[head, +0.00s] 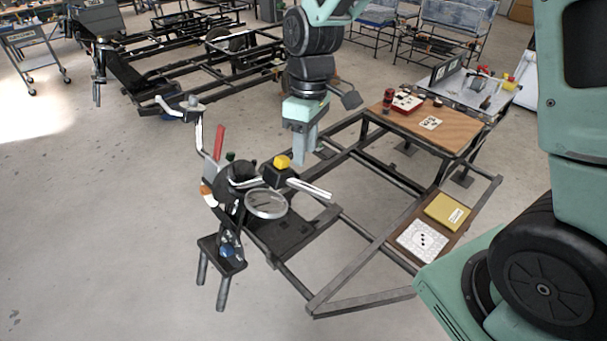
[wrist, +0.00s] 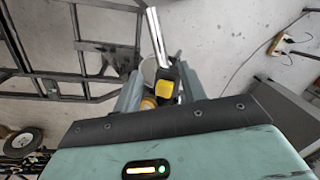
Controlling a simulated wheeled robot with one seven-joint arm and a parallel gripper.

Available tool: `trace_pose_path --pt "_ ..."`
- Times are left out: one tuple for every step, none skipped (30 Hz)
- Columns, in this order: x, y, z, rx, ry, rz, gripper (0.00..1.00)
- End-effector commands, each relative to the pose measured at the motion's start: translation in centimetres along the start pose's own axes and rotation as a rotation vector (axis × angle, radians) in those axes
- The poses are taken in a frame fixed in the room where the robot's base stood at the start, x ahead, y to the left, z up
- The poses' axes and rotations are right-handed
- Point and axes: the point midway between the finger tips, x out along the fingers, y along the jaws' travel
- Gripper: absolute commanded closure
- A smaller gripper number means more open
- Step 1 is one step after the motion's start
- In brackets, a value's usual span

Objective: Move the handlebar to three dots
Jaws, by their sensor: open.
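The handlebar appears to be the chrome bar (head: 310,188) with a black clamp and yellow knob (head: 283,161). It rests on the dark assembly at the front left of the frame. My gripper (head: 304,158) points down just behind and right of the yellow knob. In the wrist view, the bar (wrist: 156,36) and a black and yellow part (wrist: 164,90) show between the open fingers (wrist: 160,80). I cannot tell whether the fingers touch them. A white card with black dots (head: 410,243) lies on a low board at the right of the frame.
A wooden table (head: 398,127) holds a red item and another marked card (head: 431,123).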

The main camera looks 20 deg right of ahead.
Motion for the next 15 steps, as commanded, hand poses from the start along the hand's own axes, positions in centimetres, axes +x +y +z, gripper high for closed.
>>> trace_pose_path --pt "0.9 -0.1 0.1 0.0 -0.006 -0.004 0.59" --pt "1.6 -0.1 0.1 0.0 -0.006 -0.004 0.59" --pt "2.4 -0.1 0.1 0.001 -0.006 -0.004 0.59" --pt "3.0 -0.1 0.1 0.001 -0.007 -0.004 0.59" --pt "3.6 -0.1 0.1 0.0 -0.006 -0.004 0.59" --pt "4.4 -0.1 0.1 0.0 -0.006 -0.004 0.59" --pt "4.9 -0.1 0.1 0.0 -0.005 -0.003 0.59" --pt "5.5 -0.1 0.1 0.0 -0.005 -0.003 0.59" --pt "6.0 -0.1 0.1 0.0 -0.005 -0.003 0.59" --pt "6.5 -0.1 0.1 0.0 -0.004 -0.002 0.59" --pt "6.8 -0.1 0.1 0.0 -0.004 -0.002 0.59" --pt "7.3 0.0 0.0 0.0 -0.003 -0.002 0.59" --pt "7.6 0.0 0.1 0.0 -0.003 -0.002 0.59" --pt "7.8 0.0 0.1 0.0 -0.003 -0.002 0.59" --pt "8.1 0.0 0.0 0.0 -0.001 -0.001 0.59"
